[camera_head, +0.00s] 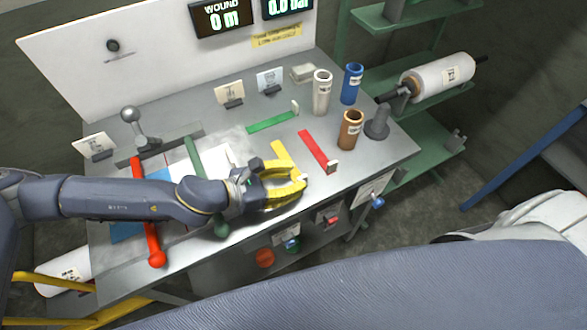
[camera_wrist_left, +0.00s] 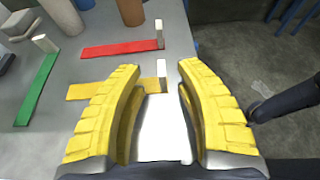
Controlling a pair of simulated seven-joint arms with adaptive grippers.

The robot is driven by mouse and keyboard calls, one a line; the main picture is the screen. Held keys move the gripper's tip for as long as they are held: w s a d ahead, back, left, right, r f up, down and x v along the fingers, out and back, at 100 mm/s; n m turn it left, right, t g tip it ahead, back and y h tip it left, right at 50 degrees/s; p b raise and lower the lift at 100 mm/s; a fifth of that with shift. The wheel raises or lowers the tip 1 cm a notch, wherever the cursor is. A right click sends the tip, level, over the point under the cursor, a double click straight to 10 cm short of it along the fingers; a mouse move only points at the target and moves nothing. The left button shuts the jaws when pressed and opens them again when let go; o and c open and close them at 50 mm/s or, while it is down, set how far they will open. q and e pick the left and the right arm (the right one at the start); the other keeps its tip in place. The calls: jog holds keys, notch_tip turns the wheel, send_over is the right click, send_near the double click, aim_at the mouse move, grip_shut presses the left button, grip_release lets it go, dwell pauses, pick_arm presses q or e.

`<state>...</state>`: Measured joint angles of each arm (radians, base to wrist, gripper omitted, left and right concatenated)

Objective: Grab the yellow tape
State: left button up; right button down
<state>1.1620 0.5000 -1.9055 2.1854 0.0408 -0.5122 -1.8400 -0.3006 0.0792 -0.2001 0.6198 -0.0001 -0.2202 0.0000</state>
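The yellow tape (camera_head: 281,152) is a flat strip lying on the grey bench, just left of the red strip. In the left wrist view the yellow tape (camera_wrist_left: 85,91) runs behind one finger, and its pale upright end tab (camera_wrist_left: 161,69) shows in the gap between the fingertips. My left gripper (camera_head: 301,183), with yellow ribbed fingers, is over the bench's front edge at the near end of the tape. In the left wrist view the left gripper (camera_wrist_left: 161,68) has its fingers apart, on either side of the tab. Whether they touch it is unclear. My right gripper is not in view.
The red strip (camera_head: 316,149) and green strip (camera_head: 270,122) lie nearby. White (camera_head: 321,93), blue (camera_head: 351,84) and brown (camera_head: 350,129) cylinders stand at the bench's right. A red-handled lever (camera_head: 151,225) lies left.

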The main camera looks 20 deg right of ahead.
aim_at(304, 176)
pick_arm(q)
jog(key=shift+x, duration=1.9)
jog(key=shift+o, duration=0.3)
jog(key=shift+s, duration=0.1)
grip_shut()
